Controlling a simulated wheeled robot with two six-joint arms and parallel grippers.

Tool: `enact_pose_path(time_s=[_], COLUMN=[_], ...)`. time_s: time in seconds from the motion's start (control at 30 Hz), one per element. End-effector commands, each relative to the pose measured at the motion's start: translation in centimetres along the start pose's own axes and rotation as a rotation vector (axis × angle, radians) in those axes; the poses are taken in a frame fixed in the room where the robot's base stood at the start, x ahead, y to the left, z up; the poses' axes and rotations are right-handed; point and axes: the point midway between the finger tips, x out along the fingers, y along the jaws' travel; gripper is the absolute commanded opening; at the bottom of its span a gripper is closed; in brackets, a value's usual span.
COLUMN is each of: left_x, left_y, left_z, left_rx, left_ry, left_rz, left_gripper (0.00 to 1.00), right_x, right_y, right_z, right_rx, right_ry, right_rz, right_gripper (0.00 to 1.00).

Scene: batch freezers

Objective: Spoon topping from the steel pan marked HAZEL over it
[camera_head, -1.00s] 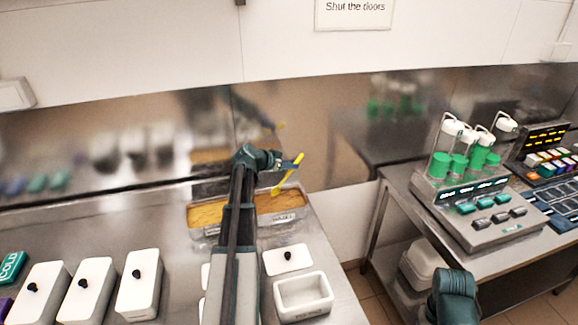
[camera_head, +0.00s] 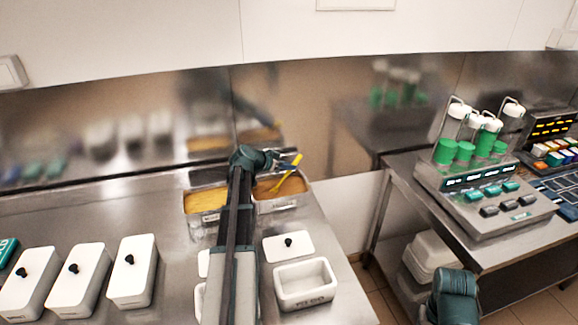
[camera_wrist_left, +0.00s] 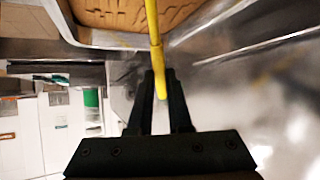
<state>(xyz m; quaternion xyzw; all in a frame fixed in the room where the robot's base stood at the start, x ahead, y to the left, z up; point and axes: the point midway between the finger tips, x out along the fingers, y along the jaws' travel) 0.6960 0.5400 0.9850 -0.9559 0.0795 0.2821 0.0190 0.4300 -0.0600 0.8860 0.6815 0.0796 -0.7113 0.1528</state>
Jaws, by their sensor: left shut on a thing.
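My left gripper (camera_head: 272,159) is shut on the handle of a yellow spoon (camera_head: 290,171). The spoon is tilted, its lower end at the brown topping in the right steel pan (camera_head: 285,205); whether it is sunk in cannot be told. The pan's front label is too small to read now. In the left wrist view the yellow handle (camera_wrist_left: 153,30) runs between the fingers (camera_wrist_left: 160,95) across the pan's rim. An open white tub (camera_head: 305,304) stands in front of the pans. My right arm shows at the lower right, but its gripper does not.
A second steel pan (camera_head: 205,216) with yellow-orange topping stands left, partly behind my left arm. A white lid with a black knob (camera_head: 288,245) lies between pan and tub. Several lidded white tubs (camera_head: 132,272) stand left. A dispenser machine (camera_head: 485,190) stands on the right table.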

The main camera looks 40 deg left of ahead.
Motion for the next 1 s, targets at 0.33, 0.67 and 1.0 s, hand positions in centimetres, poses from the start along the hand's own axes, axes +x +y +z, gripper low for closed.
enact_pose_path(time_s=[0.33,0.67,1.0], left_x=[-2.2,-4.0,-4.3], left_y=[0.1,0.1,-0.1], left_z=[1.3,2.4,2.6], left_rx=[-0.001,-0.002,0.000], left_ry=[0.000,0.001,-0.076], left_rz=[-0.001,-0.002,0.002], left_gripper=[0.00,0.00,0.00], right_x=[-0.1,-0.1,-1.5], right_y=[0.0,0.0,0.1], right_z=[0.0,0.0,0.1], right_rx=[0.000,0.000,0.000], right_ry=[0.000,0.000,0.000], right_rz=[0.000,0.000,0.000], right_gripper=[0.57,0.57,0.57])
